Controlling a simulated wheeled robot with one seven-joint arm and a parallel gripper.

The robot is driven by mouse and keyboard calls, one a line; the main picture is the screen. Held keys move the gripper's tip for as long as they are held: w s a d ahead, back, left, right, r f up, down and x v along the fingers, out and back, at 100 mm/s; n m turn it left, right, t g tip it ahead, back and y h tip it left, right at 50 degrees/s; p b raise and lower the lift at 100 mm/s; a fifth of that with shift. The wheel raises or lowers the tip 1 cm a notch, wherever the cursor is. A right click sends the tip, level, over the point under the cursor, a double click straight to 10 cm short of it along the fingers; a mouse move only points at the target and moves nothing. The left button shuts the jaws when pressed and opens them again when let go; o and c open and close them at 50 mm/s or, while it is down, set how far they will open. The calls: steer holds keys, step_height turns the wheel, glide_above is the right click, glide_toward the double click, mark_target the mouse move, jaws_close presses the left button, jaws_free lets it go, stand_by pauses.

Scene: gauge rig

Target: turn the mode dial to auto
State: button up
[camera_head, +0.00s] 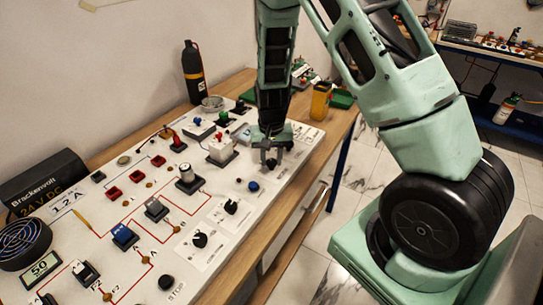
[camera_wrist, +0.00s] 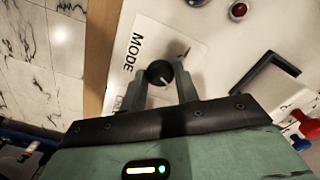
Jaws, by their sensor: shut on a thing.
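The mode dial (camera_wrist: 159,72) is a round black knob with a pale pointer mark, on a white plate lettered MODE (camera_wrist: 135,52). In the wrist view the mark points down and right. Another word on the plate is partly hidden by a finger, and I cannot read the auto mark. My gripper (camera_wrist: 161,82) has one finger on each side of the knob and is shut on it.
The white panel (camera_head: 225,188) carries several switches and buttons. Two other black knobs (camera_head: 231,206) (camera_head: 200,239) and a blue button (camera_head: 253,186) stand nearby. A yellow container (camera_head: 320,101) stands on the wooden bench behind.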

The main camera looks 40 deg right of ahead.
mark_target(271, 162)
steer(key=m+p, duration=0.1)
steer(key=m, duration=0.3)
steer(key=shift+r+m, duration=0.1)
steer(key=shift+m, duration=0.2)
steer(key=shift+w, duration=0.1)
stand_by(0.4)
steer(key=o, duration=1)
steer(key=shift+c, duration=0.2)
step_height(271, 162, up, 17)
steer(key=shift+r+b, duration=0.15)
steer(key=shift+b, duration=0.25)
